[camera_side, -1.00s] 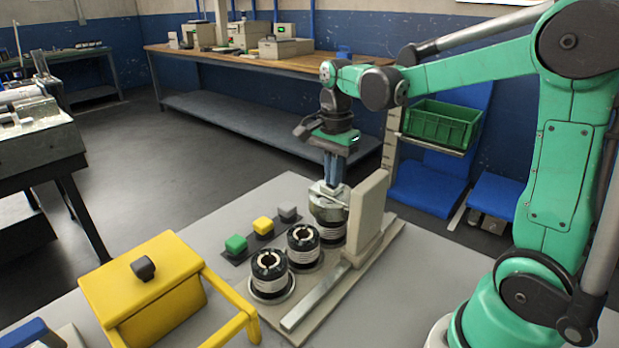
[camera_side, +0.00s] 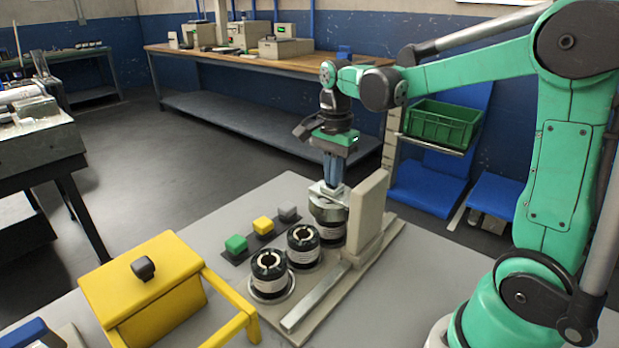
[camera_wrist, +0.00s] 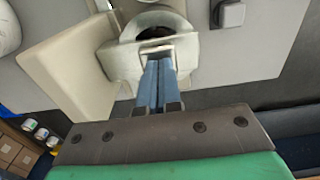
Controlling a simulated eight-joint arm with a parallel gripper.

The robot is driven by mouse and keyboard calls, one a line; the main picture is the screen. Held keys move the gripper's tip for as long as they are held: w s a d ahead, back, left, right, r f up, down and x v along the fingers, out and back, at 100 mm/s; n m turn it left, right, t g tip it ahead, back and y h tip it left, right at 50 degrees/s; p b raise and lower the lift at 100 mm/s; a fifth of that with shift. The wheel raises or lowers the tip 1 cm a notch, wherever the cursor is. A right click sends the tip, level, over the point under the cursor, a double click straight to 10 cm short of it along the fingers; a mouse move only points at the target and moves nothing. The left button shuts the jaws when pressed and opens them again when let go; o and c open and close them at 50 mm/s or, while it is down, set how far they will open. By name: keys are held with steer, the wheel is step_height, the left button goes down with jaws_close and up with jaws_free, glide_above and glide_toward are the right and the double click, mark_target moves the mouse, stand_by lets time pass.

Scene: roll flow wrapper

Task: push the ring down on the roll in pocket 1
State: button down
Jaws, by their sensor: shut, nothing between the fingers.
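A pale metal ring (camera_side: 328,208) sits over the top of the farthest roll (camera_side: 332,233), whose side shows just below it. The ring also shows in the wrist view (camera_wrist: 118,58), with a dark opening at its middle. My gripper (camera_side: 331,186) is above the ring with its blue fingers pointing down. In the wrist view the closed fingers (camera_wrist: 157,68) reach the ring's raised flat bar, and I cannot tell whether they press on it. Nothing is held. The ring hides the roll's top. No pocket number is readable.
Two black rolls, a middle one (camera_side: 303,246) and a near one (camera_side: 270,276), stand uncovered in line. A beige upright plate (camera_side: 368,215) rises close right of the ring. A metal rail (camera_side: 315,298), coloured blocks (camera_side: 263,226) and a yellow stand (camera_side: 150,275) are nearby.

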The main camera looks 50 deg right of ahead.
steer(key=shift+r, duration=3.55)
